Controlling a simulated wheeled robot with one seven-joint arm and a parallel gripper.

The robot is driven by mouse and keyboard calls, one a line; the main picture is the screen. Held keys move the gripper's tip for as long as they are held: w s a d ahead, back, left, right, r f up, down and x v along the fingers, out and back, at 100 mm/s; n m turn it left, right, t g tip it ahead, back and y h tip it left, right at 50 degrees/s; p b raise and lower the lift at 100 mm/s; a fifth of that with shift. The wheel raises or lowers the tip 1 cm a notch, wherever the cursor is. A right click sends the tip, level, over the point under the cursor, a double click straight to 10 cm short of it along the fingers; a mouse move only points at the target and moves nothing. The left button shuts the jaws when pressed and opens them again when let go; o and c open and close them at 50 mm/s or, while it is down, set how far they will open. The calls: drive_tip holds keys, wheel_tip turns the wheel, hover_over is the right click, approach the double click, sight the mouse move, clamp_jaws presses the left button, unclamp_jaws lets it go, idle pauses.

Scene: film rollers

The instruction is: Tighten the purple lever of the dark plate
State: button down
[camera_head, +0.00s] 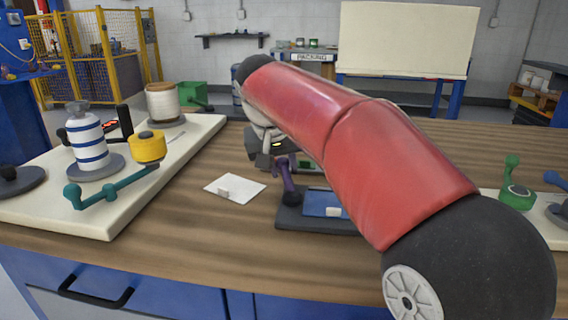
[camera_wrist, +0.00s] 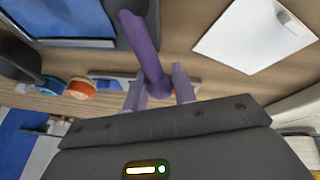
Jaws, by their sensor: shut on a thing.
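The dark plate (camera_head: 288,218) lies on the wooden table in front of my red arm, with a blue sheet (camera_head: 320,202) on it. The purple lever (camera_head: 288,180) stands up from its left part. My gripper (camera_head: 284,157) is over the lever's top end, and my arm hides part of the plate. In the wrist view, the purple lever (camera_wrist: 147,50) runs in between the two fingers of my gripper (camera_wrist: 160,90), which is shut on its end. The fingers look purplish too. The dark plate (camera_wrist: 118,8) is at the top of this view.
A white card (camera_head: 235,188) with a small block lies left of the plate. A pale board (camera_head: 95,222) at left carries a teal lever (camera_head: 110,190), a yellow roller (camera_head: 148,147) and white spools. A green lever (camera_head: 514,180) stands at right. Bare table lies in front.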

drive_tip(key=c, duration=1.2)
unclamp_jaws()
drive_tip(key=shift+o, duration=0.2)
drive_tip(key=p+v, duration=0.1)
drive_tip(key=v, duration=0.6)
drive_tip(key=shift+r, duration=0.4)
drive_tip(key=shift+s+a, duration=0.1)
drive_tip(key=shift+s, duration=0.15)
